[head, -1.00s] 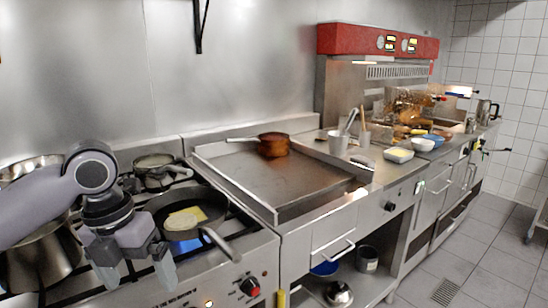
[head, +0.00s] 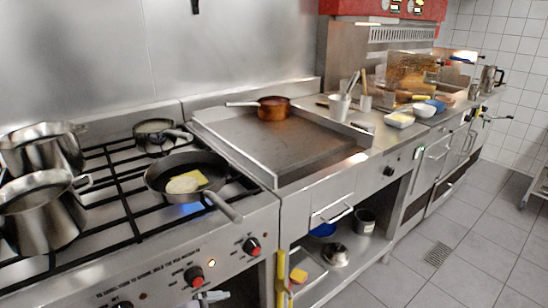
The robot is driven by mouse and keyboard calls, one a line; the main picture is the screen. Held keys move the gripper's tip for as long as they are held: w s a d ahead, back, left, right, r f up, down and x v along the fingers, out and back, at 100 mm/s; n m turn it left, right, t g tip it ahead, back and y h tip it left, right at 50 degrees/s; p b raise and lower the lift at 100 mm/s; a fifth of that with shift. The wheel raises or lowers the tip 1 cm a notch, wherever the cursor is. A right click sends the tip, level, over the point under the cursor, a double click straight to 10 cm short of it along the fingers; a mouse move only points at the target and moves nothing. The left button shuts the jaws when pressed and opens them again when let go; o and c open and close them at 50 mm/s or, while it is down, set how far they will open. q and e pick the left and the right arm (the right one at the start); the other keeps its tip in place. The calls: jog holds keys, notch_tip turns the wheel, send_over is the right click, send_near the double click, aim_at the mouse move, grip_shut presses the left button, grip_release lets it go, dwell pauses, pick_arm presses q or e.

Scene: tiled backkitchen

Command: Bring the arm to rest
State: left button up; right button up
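Neither of my grippers nor any part of my arms shows in the head view. A dark frying pan (head: 163,186) sits on the gas stove (head: 115,222) with its handle pointing to the lower right. In it lie a pale flat piece of food (head: 184,184) and a yellow piece that looks like butter or cheese (head: 194,178).
Two steel pots (head: 38,222) stand at the stove's left. A small pan (head: 154,133) sits behind the frying pan. A copper pan (head: 273,108) rests on the flat griddle (head: 275,142). White containers (head: 400,119) stand farther right. The tiled floor (head: 400,270) at lower right is clear.

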pick_arm(q)
jog(key=s+a+f+n+t+y, duration=0.1)
jog(key=s+a+f+n+y, duration=0.1)
jog(key=s+a+f+n, duration=0.2)
jog(key=s+a+f+n+t+y, duration=0.2)
jog(key=s+a+f+n, duration=0.3)
jog(key=s+n, duration=0.4)
jog(key=shift+s+a+f+n+y, duration=0.2)
jog(key=shift+s+a+n+y, duration=0.15)
jog(key=shift+s+a, duration=0.35)
